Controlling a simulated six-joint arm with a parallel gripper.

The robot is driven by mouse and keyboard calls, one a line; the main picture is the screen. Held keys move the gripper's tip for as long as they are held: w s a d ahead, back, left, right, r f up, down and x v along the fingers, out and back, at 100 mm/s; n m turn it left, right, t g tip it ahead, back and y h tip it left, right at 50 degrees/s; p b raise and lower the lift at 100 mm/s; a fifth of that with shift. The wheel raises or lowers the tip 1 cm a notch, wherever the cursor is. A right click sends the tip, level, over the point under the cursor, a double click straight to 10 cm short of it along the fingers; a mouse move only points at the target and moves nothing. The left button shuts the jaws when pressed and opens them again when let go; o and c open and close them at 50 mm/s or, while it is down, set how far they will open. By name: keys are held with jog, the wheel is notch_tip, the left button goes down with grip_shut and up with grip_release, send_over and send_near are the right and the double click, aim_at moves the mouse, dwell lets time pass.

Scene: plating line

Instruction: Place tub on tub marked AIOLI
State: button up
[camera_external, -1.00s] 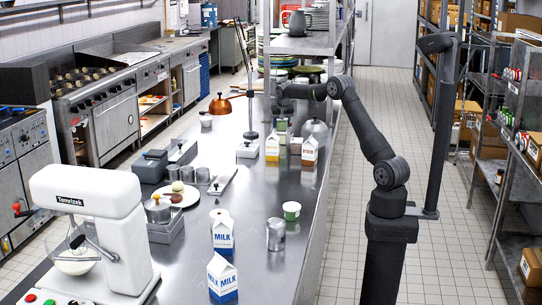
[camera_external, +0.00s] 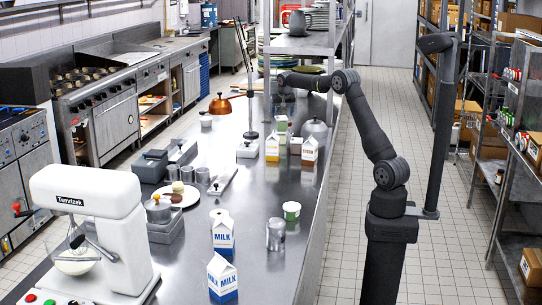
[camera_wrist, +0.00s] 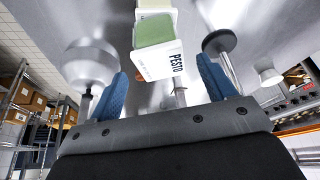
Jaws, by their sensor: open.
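A white tub marked PESTO (camera_wrist: 160,62) with a green top shows in the wrist view, just beyond the gap between my fingertips. Another pale tub (camera_wrist: 155,4) is partly cut off behind it at the top edge. My gripper (camera_wrist: 165,72) is open, with a blue finger on either side and nothing held. In the external view my gripper (camera_external: 284,98) is low over the far part of the counter, above a small pale and green tub (camera_external: 281,124). No AIOLI label is readable in either view.
A metal dome (camera_external: 315,129) and cartons (camera_external: 309,151) (camera_external: 272,149) stand close to the gripper on the counter (camera_external: 255,205). A lamp stand (camera_external: 250,100) rises to the left.

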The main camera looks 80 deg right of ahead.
aim_at(281, 117)
jog(key=shift+v, duration=2.4)
jog(key=shift+f, duration=0.1)
jog(key=x, duration=1.2)
notch_tip(281, 117, up, 3)
jog(key=shift+f, duration=0.2)
jog(key=shift+r, duration=0.6)
